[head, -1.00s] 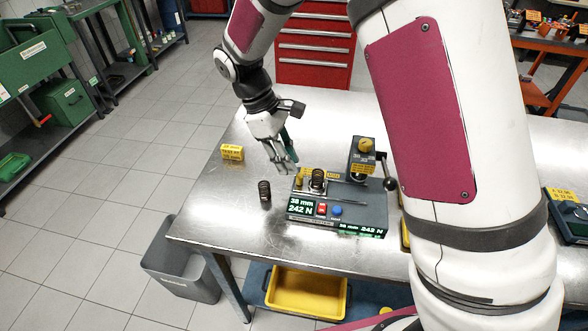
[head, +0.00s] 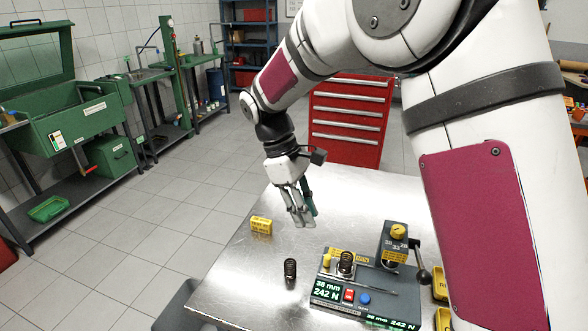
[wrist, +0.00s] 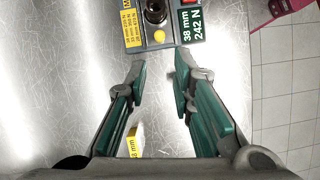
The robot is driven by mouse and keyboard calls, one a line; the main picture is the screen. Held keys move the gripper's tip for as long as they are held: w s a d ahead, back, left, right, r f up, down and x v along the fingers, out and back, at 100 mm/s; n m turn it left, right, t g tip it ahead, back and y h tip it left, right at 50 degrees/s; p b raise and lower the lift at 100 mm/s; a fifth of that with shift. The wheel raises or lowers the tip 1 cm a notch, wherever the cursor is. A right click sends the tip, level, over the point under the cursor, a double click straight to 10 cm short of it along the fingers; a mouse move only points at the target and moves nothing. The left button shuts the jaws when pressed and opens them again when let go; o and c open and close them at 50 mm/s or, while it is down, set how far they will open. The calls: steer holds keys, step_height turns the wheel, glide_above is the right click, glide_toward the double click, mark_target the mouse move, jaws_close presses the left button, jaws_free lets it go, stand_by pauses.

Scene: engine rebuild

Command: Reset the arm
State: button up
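My gripper (head: 303,222) hangs from my arm above the steel table, to the left of and behind the spring tester. In the wrist view my gripper (wrist: 160,75) has its two green-padded fingers apart with nothing between them. The grey spring tester (head: 370,290) shows 38 mm and 242 N on its display; it also shows at the top of the wrist view (wrist: 165,45). A dark coil spring (head: 346,262) sits on the tester. A second dark spring (head: 290,272) stands upright on the table to the tester's left.
A yellow label block (head: 261,225) stands near the table's left edge. The steel table (head: 240,275) is clear around it. A red drawer cabinet (head: 348,125) stands behind the table. Green workbenches (head: 75,120) stand farther left across open floor.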

steer(key=s+d+r+m+t+y, duration=0.1)
steer(key=s+d+r+m, duration=0.3)
steer(key=r, duration=0.3)
steer(key=s+d+r+m+t+y, duration=0.1)
steer(key=s+d+r+m+t, duration=0.1)
steer(key=s, duration=0.8)
steer(key=s+d+r+m+t+y, duration=0.1)
steer(key=s+d+r+m+t, duration=0.2)
steer(key=s+d, duration=0.4)
steer(key=s+m+t, duration=0.1)
steer(key=s+m, duration=0.1)
steer(key=shift+s+r+m+y, duration=0.2)
steer(key=shift+s+m+y, duration=0.1)
steer(key=shift+s+y, duration=0.1)
